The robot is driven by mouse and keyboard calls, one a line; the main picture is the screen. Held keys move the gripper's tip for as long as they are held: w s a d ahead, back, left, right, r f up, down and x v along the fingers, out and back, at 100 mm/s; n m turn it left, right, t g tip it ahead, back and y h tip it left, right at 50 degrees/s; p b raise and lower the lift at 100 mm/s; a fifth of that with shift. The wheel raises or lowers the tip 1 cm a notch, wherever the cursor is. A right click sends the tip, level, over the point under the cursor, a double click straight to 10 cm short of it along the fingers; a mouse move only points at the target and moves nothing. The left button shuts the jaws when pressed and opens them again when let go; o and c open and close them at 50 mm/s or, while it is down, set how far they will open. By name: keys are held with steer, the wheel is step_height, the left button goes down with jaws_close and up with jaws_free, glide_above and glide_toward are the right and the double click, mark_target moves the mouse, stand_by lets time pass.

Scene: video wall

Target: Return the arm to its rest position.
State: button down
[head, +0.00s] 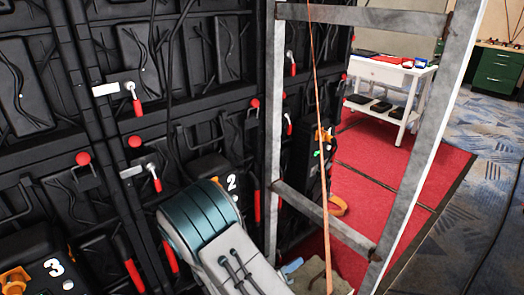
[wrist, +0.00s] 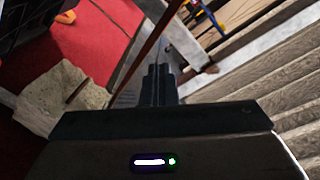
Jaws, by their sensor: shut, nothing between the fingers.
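My gripper (wrist: 158,72) shows in the wrist view with its two dark fingers together and nothing between them. It points toward a grey metal frame bar (wrist: 190,42) and a thin reddish strap. I cannot tell whether the fingers touch either. In the head view my arm stands at the lower middle, in front of the black panels, and my gripper itself is not clearly seen there.
A grey metal frame (head: 275,110) stands right of my arm, with an orange strap (head: 322,150) hanging through it. Black panels (head: 60,80) with red-handled latches fill the left. A white cart (head: 378,72) stands beyond on red mat (head: 400,165). Beige sacking (wrist: 62,88) lies left of my gripper.

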steer(key=s+d+r+m+g+y+p, duration=0.2)
steer(key=s+d+r+m+g+p, duration=0.3)
steer(key=r+m, duration=0.45)
steer(key=s+d+r+m+g+y+p, duration=0.1)
steer(key=s+d+r+m+g+p, duration=0.25)
steer(key=r+m+g, duration=0.45)
steer(key=s+a+r+m+t+y+p, duration=0.1)
steer(key=s+r+m+t+y+p, duration=0.1)
steer(key=r+m, duration=0.7)
steer(key=s+a+r+m+t+y+p, duration=0.1)
steer(key=s+r+m+t+y+p, duration=0.2)
steer(key=s+r+m+y+p, duration=0.2)
step_height(320, 180, up, 6)
steer(key=m+y+p, duration=0.1)
steer(key=m+y, duration=0.2)
steer(key=m, duration=0.2)
steer(key=shift+a+r, duration=0.15)
steer(key=shift+a, duration=0.05)
